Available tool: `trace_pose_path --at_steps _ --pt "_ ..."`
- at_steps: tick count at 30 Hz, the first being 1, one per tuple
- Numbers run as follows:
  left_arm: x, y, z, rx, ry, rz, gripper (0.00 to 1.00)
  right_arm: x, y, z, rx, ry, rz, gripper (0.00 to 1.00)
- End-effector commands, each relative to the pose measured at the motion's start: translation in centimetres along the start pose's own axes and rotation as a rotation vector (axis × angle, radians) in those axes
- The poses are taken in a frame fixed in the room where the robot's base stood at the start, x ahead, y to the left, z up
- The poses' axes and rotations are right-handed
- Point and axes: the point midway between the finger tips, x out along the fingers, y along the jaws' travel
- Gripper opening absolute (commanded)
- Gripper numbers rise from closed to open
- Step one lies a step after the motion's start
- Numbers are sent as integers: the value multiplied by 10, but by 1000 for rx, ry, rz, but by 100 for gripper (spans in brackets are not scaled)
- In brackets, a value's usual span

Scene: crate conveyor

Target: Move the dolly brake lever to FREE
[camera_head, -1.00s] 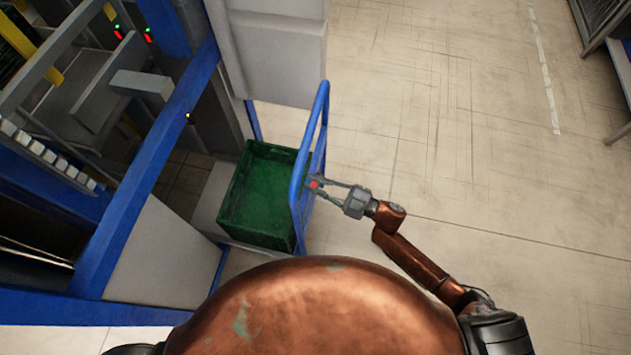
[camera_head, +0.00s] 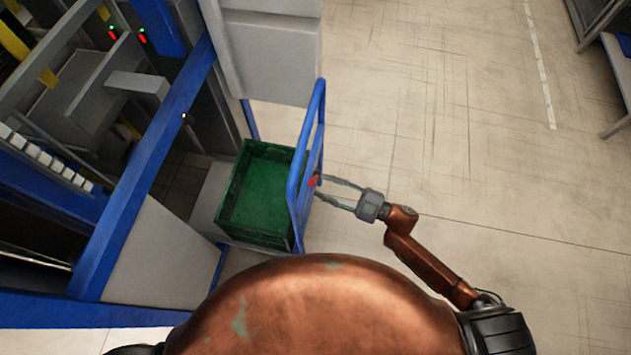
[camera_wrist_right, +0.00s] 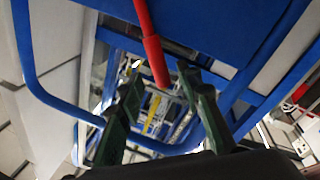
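The red brake lever (camera_head: 315,180) sits at the blue push handle (camera_head: 294,190) of the dolly. It also shows in the right wrist view (camera_wrist_right: 151,48) as a red bar coming down from the top. My right gripper (camera_head: 325,187) is open and empty on the right side of the handle, its fingertips close to the lever. In the wrist view its two dark green fingers (camera_wrist_right: 162,88) stand apart, with the lever's end between the tips in the picture. I cannot tell whether they touch it. Lever markings are not readable. My left gripper is out of view.
A green crate (camera_head: 230,207) sits on the dolly, left of the handle. A blue-framed machine (camera_head: 150,165) stands farther left and a grey cabinet (camera_head: 270,50) behind. The floor to the right is clear. A bench (camera_head: 615,85) stands at the far right.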

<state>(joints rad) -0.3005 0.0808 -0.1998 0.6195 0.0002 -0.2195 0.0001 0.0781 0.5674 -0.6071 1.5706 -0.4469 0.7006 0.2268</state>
Motion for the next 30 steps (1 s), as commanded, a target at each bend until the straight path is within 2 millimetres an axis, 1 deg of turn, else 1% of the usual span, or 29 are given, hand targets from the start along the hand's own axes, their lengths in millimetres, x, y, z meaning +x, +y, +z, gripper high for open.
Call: trace_pose_path --at_steps 1,6,9,12,16,23,26,29,30 --pt "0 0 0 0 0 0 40 -12 0 1 0 -4 -1 33" --pt "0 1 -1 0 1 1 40 -45 -1 1 0 -3 -1 33" --pt "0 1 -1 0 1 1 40 -59 0 0 -1 -2 -1 33" --pt "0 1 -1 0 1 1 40 -68 -1 0 0 -1 0 33" --pt "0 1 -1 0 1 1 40 -72 0 0 -1 0 0 33" --pt "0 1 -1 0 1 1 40 -72 0 0 -1 0 0 32" --pt "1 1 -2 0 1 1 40 -72 1 0 19 2 -1 25" --pt "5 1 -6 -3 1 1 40 -70 8 1 120 8 -6 18" --pt "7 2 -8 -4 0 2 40 -68 12 2 190 12 -10 16"
